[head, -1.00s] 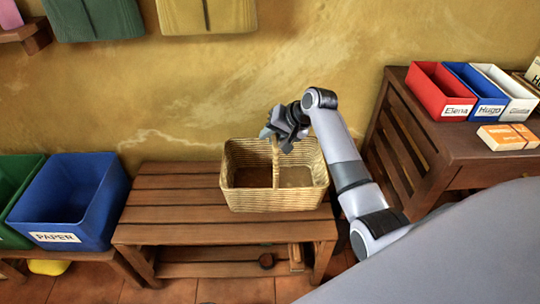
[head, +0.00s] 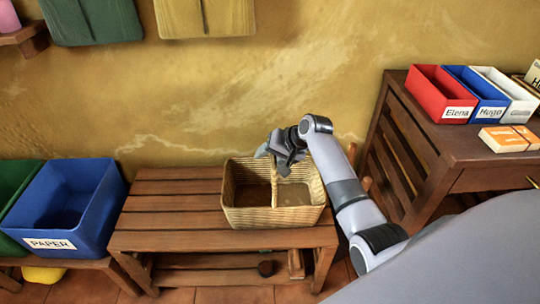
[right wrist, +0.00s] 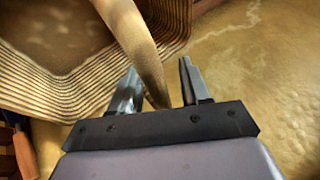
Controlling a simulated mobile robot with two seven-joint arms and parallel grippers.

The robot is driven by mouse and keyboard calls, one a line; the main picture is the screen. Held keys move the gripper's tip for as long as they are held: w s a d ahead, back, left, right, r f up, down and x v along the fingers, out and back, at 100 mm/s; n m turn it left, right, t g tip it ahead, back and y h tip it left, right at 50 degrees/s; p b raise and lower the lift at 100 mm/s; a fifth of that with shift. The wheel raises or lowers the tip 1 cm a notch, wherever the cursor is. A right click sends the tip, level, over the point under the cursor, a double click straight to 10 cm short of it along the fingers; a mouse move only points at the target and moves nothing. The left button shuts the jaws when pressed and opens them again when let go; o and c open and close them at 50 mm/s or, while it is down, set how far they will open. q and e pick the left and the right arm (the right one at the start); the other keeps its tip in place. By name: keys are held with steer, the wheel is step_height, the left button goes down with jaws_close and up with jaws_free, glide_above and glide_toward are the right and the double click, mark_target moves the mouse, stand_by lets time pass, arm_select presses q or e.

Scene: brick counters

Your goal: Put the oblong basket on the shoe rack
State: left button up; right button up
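The oblong basket (head: 273,217) is light woven wicker with two compartments and a middle handle. It appears to rest on the right part of the slatted wooden shoe rack (head: 165,215), by its front edge. In the right wrist view the basket's ribbed wall (right wrist: 75,85) fills the upper left. There the fingers of my right gripper (right wrist: 160,88) are apart, with the handle (right wrist: 140,45) passing between them and a gap to the right finger. My left gripper is out of view.
A blue PAPER bin (head: 95,215) and a green bin (head: 18,185) stand at left. A wooden table (head: 455,150) at right holds red (head: 425,95), blue and white boxes. The rack's left top is bare. A yellow wall (head: 300,80) stands behind.

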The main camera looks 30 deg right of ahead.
steer(key=shift+s+d+r, duration=0.15)
steer(key=shift+r, duration=0.25)
steer(key=p+v, duration=0.3)
steer(key=v, duration=0.8)
steer(key=shift+r+p, duration=0.15)
steer(key=shift+p, duration=0.2)
steer(key=shift+s, duration=0.1)
